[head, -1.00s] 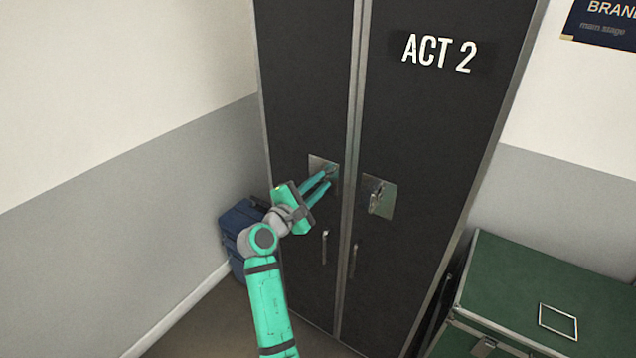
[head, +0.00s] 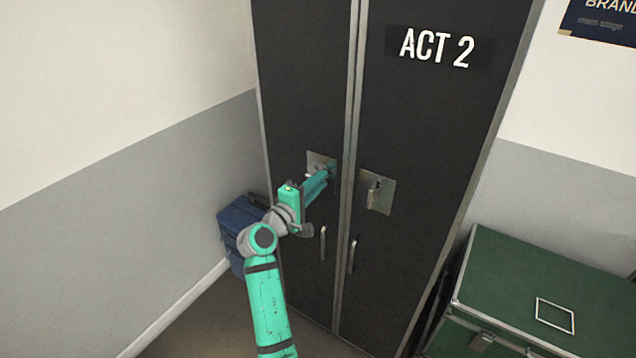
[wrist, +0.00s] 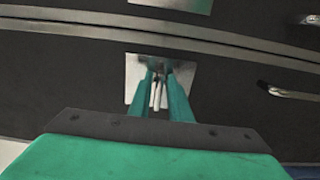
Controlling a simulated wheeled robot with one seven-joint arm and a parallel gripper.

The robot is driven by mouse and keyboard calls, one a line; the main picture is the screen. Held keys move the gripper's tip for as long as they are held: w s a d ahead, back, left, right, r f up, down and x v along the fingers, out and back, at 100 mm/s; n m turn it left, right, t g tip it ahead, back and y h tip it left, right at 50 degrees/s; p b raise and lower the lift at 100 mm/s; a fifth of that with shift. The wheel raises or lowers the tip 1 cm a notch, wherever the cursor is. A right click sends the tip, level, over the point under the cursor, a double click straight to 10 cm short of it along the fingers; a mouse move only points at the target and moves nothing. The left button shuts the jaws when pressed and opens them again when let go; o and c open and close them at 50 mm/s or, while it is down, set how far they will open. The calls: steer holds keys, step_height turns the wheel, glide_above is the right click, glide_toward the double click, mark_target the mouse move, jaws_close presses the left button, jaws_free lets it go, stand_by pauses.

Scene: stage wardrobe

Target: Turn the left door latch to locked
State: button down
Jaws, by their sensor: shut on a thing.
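The left door (head: 300,100) of the dark wardrobe is closed and carries a metal latch plate (head: 317,160). My gripper (head: 331,167) reaches that plate from the lower left, with its teal fingers at the plate. In the wrist view the left latch (wrist: 156,92) shows as a light metal piece between the two fingers. My gripper is shut on it. The fingers hide most of the latch in the head view, so I cannot read its setting. The right door's latch (head: 374,192) sits on its own plate beside it.
Each door has a bar handle below its latch, the left one (head: 323,243) and the right one (head: 352,255). A blue bin (head: 238,222) stands at the left wall. A green trunk (head: 530,285) stands at the right.

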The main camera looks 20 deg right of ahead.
steer(key=shift+w+a+f, duration=0.1)
steer(key=shift+a, duration=0.1)
steer(key=c, duration=1.8)
jaws_free()
steer(key=shift+c, duration=0.2)
steer(key=v, duration=1)
steer(key=shift+s+a, duration=0.25)
steer(key=shift+s, duration=0.1)
